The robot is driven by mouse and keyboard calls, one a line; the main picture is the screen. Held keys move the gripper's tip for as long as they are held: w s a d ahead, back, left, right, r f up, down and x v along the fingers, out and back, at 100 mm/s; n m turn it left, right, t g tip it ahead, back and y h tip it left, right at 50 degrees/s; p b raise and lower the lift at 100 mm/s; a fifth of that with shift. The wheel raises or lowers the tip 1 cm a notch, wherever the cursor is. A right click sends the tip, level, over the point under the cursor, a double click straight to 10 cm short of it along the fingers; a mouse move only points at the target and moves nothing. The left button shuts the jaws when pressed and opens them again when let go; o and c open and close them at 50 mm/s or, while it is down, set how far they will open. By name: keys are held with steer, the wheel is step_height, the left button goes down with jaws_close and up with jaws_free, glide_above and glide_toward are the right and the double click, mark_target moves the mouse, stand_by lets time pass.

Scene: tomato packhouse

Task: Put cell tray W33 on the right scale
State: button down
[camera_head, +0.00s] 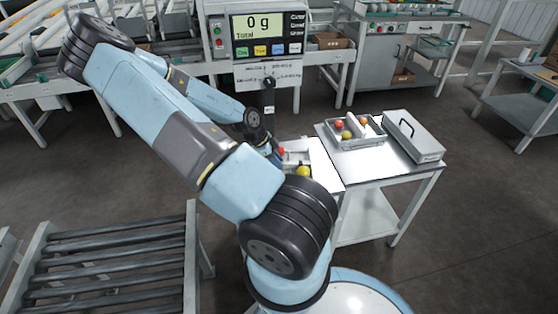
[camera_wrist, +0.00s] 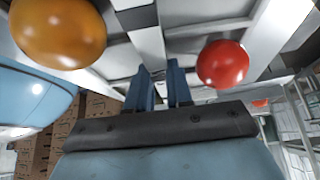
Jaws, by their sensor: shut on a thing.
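A grey cell tray (camera_head: 290,146) with a red and a yellow tomato shows partly behind my arm, at the left part of the metal table. In the wrist view, my gripper (camera_wrist: 165,80) is shut on a grey divider of a tray (camera_wrist: 150,42), between an orange tomato (camera_wrist: 58,30) and a red tomato (camera_wrist: 223,63). My gripper is mostly hidden by my arm in the head view. A second cell tray (camera_head: 350,143) with several tomatoes sits on the table to the right. No tray label is readable. A scale display (camera_head: 267,35) on a post reads 0 g, Total.
A grey box-like unit (camera_head: 414,136) stands at the right of the metal table (camera_head: 385,172). A roller conveyor (camera_head: 110,265) is at lower left. Benches with equipment (camera_head: 385,40) line the back, and another bench (camera_head: 515,100) stands at right. Open floor lies between.

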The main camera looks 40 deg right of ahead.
steer(key=shift+f, duration=0.15)
stand_by(0.3)
steer(key=c, duration=0.9)
jaws_free()
steer(key=shift+c, duration=0.2)
steer(key=c, duration=0.3)
steer(key=shift+w, duration=0.1)
steer(key=shift+r, duration=3.5)
